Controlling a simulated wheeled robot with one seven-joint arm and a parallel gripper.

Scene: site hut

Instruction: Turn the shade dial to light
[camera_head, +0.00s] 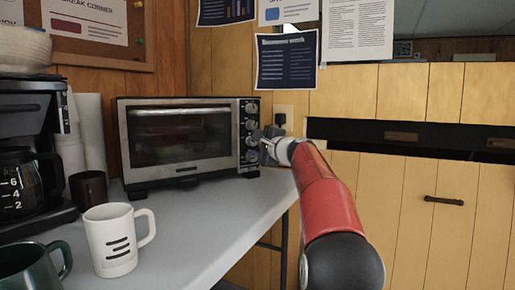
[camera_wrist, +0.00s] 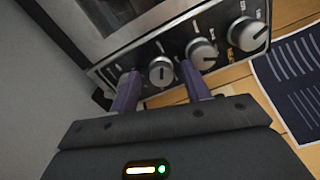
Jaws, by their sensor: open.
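The toaster oven (camera_head: 180,140) stands on the grey counter, its door shut. A column of round metal knobs (camera_head: 251,124) runs down the panel at its right end. My gripper (camera_head: 266,142) is in front of the lower part of that panel. In the wrist view, my gripper (camera_wrist: 160,88) is open, with its two purple fingers apart. One knob (camera_wrist: 161,70) shows between and just beyond the fingertips; contact cannot be told. Two more knobs (camera_wrist: 202,53) (camera_wrist: 247,33) lie to the right. The labels are too small to read, so I cannot tell which knob is the shade dial.
A white mug (camera_head: 110,243), a dark green mug (camera_head: 30,268), a brown cup (camera_head: 88,188) and a coffee maker (camera_head: 25,150) stand on the left of the counter (camera_head: 215,215). An outlet (camera_head: 284,113) is on the wall behind my gripper. The counter before the oven is clear.

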